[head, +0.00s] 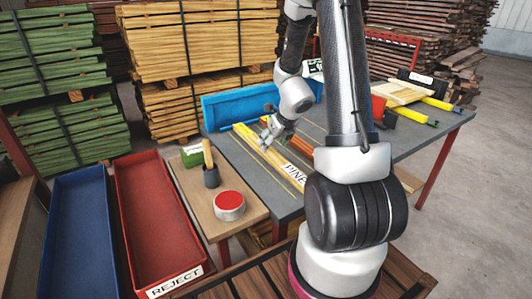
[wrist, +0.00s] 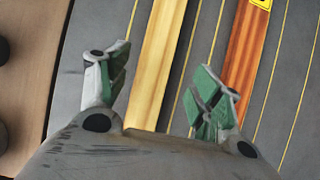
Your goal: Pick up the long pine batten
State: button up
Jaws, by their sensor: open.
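A long pale yellow pine batten (head: 257,149) lies on the grey table, near its left side. In the wrist view the batten (wrist: 158,50) runs between my two fingers, closer to the left one. My gripper (head: 272,138) is over the batten in the head view and partly hides it. In the wrist view my gripper (wrist: 162,75) is open, with green pads on both fingers and nothing held. I cannot tell how high the fingertips are above the batten. A PINE label (head: 295,176) shows near the batten's front end.
A reddish-brown batten (wrist: 245,60) lies to the right of the pine one. A red REJECT bin (head: 155,215) and blue bin (head: 75,230) stand left.

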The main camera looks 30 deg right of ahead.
jog(key=x, duration=0.5)
jog(key=shift+w+a+r, duration=0.1)
jog(key=shift+w+a, duration=0.2)
jog(key=shift+w, duration=0.1)
jog(key=shift+c, duration=0.4)
jog(key=c, duration=1.2)
jog(key=shift+c, duration=0.2)
jog(key=shift+r, duration=0.2)
